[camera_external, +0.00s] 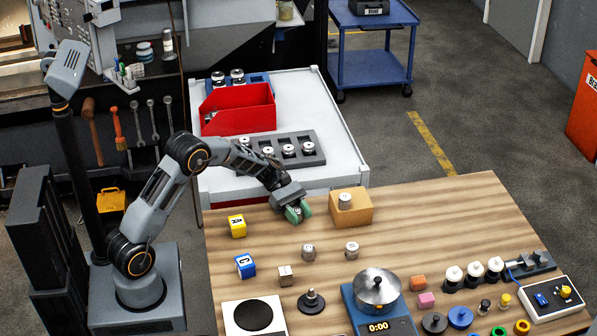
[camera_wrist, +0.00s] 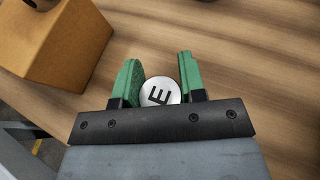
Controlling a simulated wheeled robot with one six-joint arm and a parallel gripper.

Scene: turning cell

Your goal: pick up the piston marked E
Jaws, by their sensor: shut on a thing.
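The piston marked E (camera_wrist: 160,91) is a round, light metal piece with a black E on its top, seen from above in the wrist view. My gripper (camera_external: 299,213) is shut on it, with a green finger on either side. In the outside view my gripper is low over the wooden table, left of a wooden block (camera_external: 351,213), and its fingers mostly hide the piston. I cannot tell whether the piston touches the table. The block also shows at the upper left of the wrist view (camera_wrist: 55,45).
Another piston (camera_external: 344,200) stands on the block. Two more, the near left piston (camera_external: 308,252) and the near right piston (camera_external: 351,250), stand in front of my gripper. Yellow (camera_external: 237,226) and blue (camera_external: 245,266) lettered cubes are to the left.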

